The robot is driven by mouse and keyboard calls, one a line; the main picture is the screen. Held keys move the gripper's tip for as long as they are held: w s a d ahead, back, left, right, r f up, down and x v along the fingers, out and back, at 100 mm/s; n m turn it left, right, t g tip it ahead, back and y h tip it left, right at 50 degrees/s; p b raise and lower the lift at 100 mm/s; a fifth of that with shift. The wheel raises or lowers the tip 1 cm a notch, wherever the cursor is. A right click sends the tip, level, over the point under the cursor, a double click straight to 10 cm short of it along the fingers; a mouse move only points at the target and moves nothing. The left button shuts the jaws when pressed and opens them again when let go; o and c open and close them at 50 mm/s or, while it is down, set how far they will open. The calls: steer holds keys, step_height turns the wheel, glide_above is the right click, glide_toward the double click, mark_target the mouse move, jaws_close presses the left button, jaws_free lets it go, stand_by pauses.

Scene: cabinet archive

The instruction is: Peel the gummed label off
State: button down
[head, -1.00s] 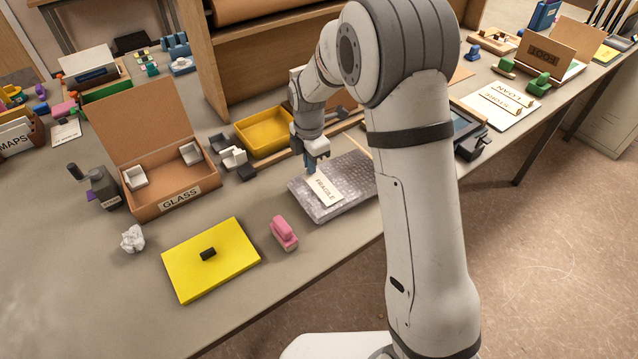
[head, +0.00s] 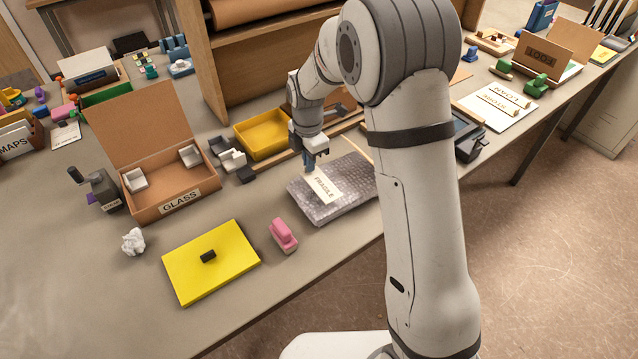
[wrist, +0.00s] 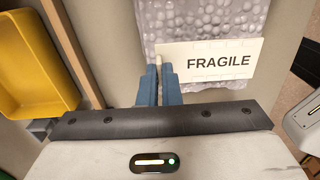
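The gummed label (head: 324,188) is a white strip reading FRAGILE. It lies over a bubble-wrapped packet (head: 352,194) near the table's front edge. In the wrist view the label (wrist: 215,62) extends right from the fingertips, across the bubble wrap (wrist: 200,22). My gripper (head: 308,168) is at the label's far-left end, with blue fingers pointing down. In the wrist view the fingers (wrist: 159,72) are close together, with a small pale tab at the label's left end between their tips. How far that end is raised from the wrap is hard to tell.
A yellow tray (head: 263,134) stands behind the packet. To the left are the open GLASS box (head: 146,212), a yellow pad (head: 190,279) with a black piece on it, and a pink stamp-like object (head: 283,235). My arm hides part of the table right of the packet.

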steer(key=shift+r+p, duration=2.1)
steer(key=shift+r, duration=1.65)
